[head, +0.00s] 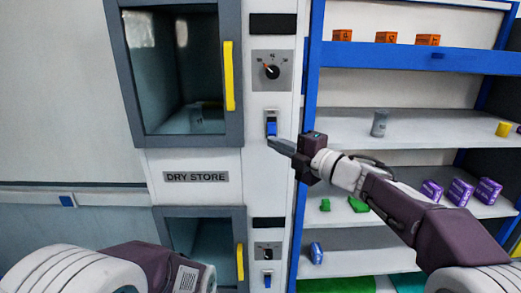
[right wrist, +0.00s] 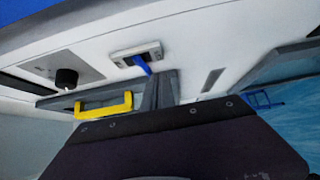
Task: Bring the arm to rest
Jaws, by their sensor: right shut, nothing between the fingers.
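My right arm (head: 400,205) reaches in from the lower right. Its gripper (head: 280,146) is shut and empty, with its tips just below the blue rocker switch (head: 271,127) on the white panel. In the right wrist view the shut fingers (right wrist: 158,88) stand close to the blue switch lever (right wrist: 143,64); I cannot tell whether they touch it. Part of my left arm (head: 130,268) shows at the lower left, and its gripper is out of the frame.
A dry store cabinet with a yellow handle (head: 229,76) is left of the panel, its black knob (head: 271,71) above the switch. A second yellow handle (head: 240,262) is below. Blue-framed shelves (head: 420,60) with boxes stand behind my right arm.

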